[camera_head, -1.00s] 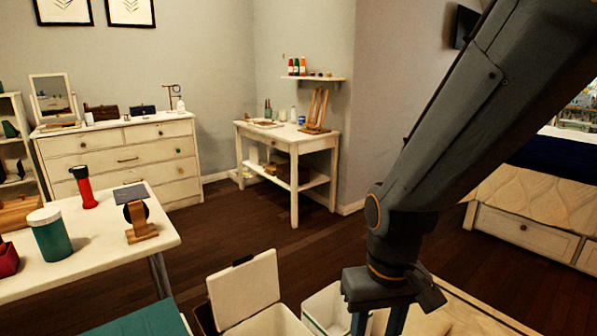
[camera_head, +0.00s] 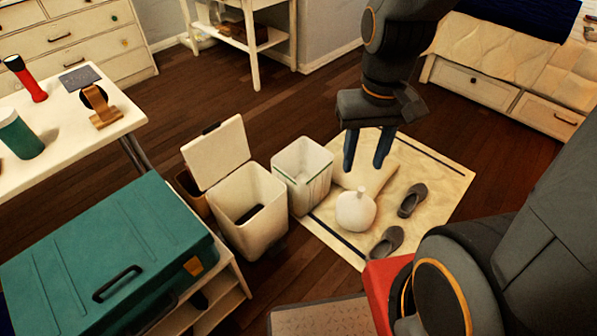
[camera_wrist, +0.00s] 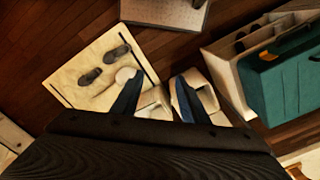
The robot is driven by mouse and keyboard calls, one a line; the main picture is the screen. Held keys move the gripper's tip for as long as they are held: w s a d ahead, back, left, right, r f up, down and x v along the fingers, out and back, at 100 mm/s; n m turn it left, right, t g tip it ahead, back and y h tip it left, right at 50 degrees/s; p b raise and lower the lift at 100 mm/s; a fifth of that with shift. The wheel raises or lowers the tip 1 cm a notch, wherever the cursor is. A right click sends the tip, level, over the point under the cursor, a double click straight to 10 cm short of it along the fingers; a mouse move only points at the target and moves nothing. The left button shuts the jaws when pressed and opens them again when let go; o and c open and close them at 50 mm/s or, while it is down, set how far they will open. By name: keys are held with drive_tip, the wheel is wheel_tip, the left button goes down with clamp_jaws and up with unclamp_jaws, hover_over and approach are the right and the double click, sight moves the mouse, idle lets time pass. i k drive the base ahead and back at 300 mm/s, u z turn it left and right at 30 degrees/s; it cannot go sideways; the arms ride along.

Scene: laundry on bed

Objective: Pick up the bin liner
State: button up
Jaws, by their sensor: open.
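A white rounded thing with a narrow, knot-like top (camera_head: 356,211), which looks like a tied bin liner, stands on the cream mat. It also shows in the wrist view (camera_wrist: 125,74), close beside one finger. An open white bin with a thin green band (camera_head: 302,178) stands to its left; I cannot tell whether a liner is inside. My gripper (camera_head: 364,168) is open and empty, pointing down above the mat, and appears above and behind the white thing in the head view. In the wrist view both fingers (camera_wrist: 156,82) are spread apart.
A bin with a raised lid (camera_head: 250,212) stands left of the open bin. Grey slippers (camera_head: 412,200) lie on the mat (camera_head: 445,185). A teal case (camera_head: 110,255) rests on a low shelf at left. A bed (camera_head: 500,75) stands at upper right.

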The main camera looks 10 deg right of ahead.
sight(305, 166)
drive_tip(key=z, duration=0.7)
drive_tip(key=i, duration=0.4)
drive_tip(key=u, duration=0.45)
